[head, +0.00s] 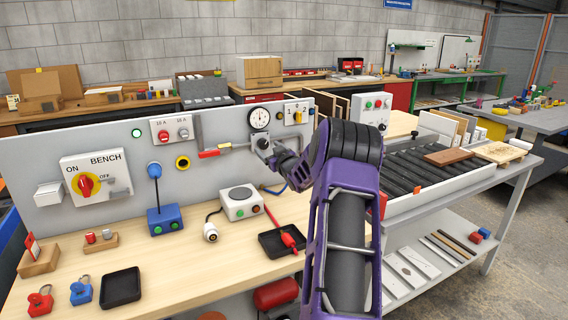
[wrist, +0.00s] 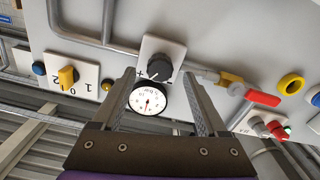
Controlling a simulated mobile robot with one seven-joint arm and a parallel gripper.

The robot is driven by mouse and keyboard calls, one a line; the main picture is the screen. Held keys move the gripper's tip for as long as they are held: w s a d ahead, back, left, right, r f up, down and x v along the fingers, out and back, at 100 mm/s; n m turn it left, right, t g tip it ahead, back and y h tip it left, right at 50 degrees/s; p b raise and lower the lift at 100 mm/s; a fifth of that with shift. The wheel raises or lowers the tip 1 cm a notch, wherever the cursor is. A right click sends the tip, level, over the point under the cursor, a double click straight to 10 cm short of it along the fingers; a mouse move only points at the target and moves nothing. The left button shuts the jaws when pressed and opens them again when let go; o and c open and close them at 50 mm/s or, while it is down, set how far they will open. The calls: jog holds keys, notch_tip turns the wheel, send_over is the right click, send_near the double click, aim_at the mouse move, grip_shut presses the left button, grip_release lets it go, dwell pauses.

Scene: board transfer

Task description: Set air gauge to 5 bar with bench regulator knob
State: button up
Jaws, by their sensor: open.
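The round white air gauge (head: 259,117) is on the upright grey panel in the head view. The grey regulator with its black knob (head: 263,143) is just below it, partly hidden by my gripper (head: 276,155). In the wrist view, which is turned over, the knob (wrist: 160,70) sits on a pale plate marked + and −. The gauge (wrist: 148,98) shows a needle, but its reading is too small to tell. My gripper (wrist: 158,76) is open, with one finger on each side of the knob; I cannot tell whether either touches it.
A red-handled valve (wrist: 262,97) is on the pipe beside the regulator. A yellow 0-1-2 selector switch (wrist: 67,76) is on the other side. A hotplate box (head: 240,203) and a black tray (head: 281,241) are on the bench below. The front middle of the bench is clear.

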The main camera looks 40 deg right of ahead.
jog(key=v, duration=1.4)
jog(key=shift+s, duration=0.25)
